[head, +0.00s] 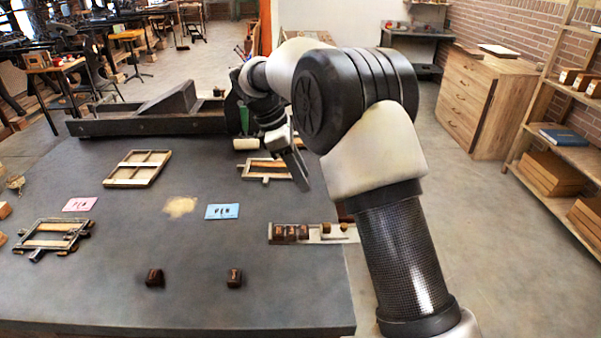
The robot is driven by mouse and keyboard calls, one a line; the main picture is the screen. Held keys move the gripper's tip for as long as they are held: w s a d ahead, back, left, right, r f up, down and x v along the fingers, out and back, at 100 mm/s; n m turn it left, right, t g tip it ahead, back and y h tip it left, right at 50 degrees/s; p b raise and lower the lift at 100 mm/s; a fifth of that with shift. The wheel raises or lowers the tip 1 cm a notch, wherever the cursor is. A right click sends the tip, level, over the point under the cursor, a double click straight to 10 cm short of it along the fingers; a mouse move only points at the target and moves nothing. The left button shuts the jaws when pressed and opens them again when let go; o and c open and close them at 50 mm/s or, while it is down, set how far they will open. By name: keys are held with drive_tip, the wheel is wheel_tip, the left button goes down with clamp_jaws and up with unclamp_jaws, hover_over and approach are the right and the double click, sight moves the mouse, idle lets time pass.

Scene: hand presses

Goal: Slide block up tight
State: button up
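A light, narrow tray (313,240) lies near the table's right side. Several dark brown blocks (291,232) stand side by side at its left end. To their right, past a gap, is a brown block (326,228), with a smaller tan piece (344,227) beyond it. Two loose dark blocks, a left one (155,277) and a right one (234,277), lie near the front edge. My gripper (301,176) hangs above the table, behind the tray and apart from the blocks. Its fingers show edge-on, so their opening is hidden. The tray's right end is partly hidden by my arm.
A wooden frame (265,169) lies under and left of my gripper. A blue card (222,211), a pink card (79,204) and two more frames, one back (138,168) and one left (52,238), lie farther left.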

drive_tip(key=shift+c, duration=0.4)
drive_tip(key=shift+d+f, duration=0.15)
drive_tip(key=c, duration=0.4)
drive_tip(key=d+f+m+g+y+b, duration=0.1)
drive_tip(key=d+f+m+y, duration=0.1)
drive_tip(key=d, duration=0.1)
drive_tip(key=s+d+f+m+g+y+b, duration=0.1)
drive_tip(key=d+f+m+y, duration=0.1)
drive_tip(key=d+f+m, duration=0.1)
drive_tip(key=s+d+f+m+g+y+b, duration=0.1)
drive_tip(key=d+f+m, duration=0.1)
drive_tip(key=d+m, duration=0.1)
drive_tip(key=shift+s+f+y, duration=0.1)
drive_tip(key=shift+f+y, duration=0.3)
clamp_jaws()
drive_tip(key=d+f+m+y+b, duration=0.1)
drive_tip(key=d+m+y, duration=0.4)
drive_tip(key=m+t+y+b, duration=0.1)
drive_tip(key=m+t+y, duration=0.2)
drive_tip(key=m, duration=0.2)
hover_over(334, 229)
drive_tip(key=s+d, duration=0.1)
drive_tip(key=d, duration=0.1)
wheel_tip(334, 229, down, 6)
drive_tip(key=shift+s+d+f, duration=0.1)
drive_tip(key=shift+d, duration=0.05)
